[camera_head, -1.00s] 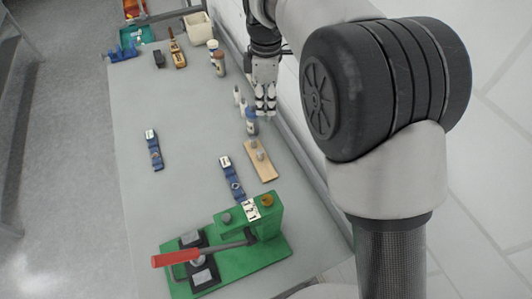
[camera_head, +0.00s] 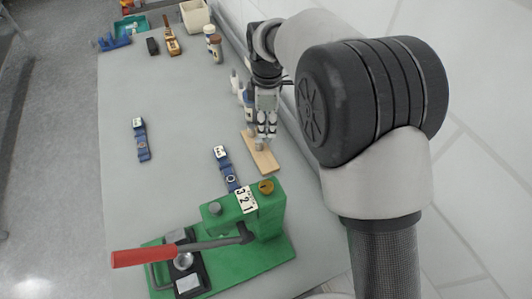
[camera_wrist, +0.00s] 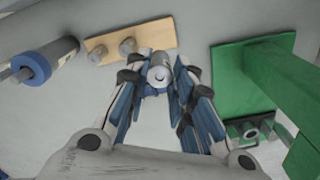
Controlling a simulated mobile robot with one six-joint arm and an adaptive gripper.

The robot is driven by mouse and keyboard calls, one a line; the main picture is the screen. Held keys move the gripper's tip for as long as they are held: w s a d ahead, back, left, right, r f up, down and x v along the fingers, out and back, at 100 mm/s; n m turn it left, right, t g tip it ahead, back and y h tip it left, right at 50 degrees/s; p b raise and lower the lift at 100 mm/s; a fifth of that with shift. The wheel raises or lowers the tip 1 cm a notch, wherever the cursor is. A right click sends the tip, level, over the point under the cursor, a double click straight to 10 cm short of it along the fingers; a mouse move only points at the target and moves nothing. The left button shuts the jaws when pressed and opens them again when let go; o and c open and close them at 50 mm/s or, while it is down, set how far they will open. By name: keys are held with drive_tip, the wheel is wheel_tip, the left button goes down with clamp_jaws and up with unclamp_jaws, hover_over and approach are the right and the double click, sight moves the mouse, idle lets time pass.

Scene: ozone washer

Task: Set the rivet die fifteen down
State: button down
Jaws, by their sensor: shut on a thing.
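My gripper (camera_head: 266,138) is low at the wooden board (camera_head: 265,162), near its far end. In the wrist view my gripper (camera_wrist: 160,85) is shut on a small grey metal cylinder, the rivet die (camera_wrist: 159,72), with its end face and hole toward the camera. I cannot read a number on it. The wooden board (camera_wrist: 158,35) lies just beyond the fingertips in that view. I cannot tell whether the die touches the board.
A green press (camera_head: 262,232) with a red lever (camera_head: 150,257) stands at the near end of the table. Two blue fixtures (camera_head: 142,142) (camera_head: 226,172) lie left of the board.

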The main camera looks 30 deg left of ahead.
wheel_tip(320, 180, down, 12)
drive_tip(key=shift+f+b, duration=0.25)
drive_tip(key=shift+b, duration=1)
drive_tip(key=shift+f, duration=0.15)
drive_tip(key=c, duration=1.4)
unclamp_jaws()
wheel_tip(320, 180, up, 12)
drive_tip(key=p, duration=0.3)
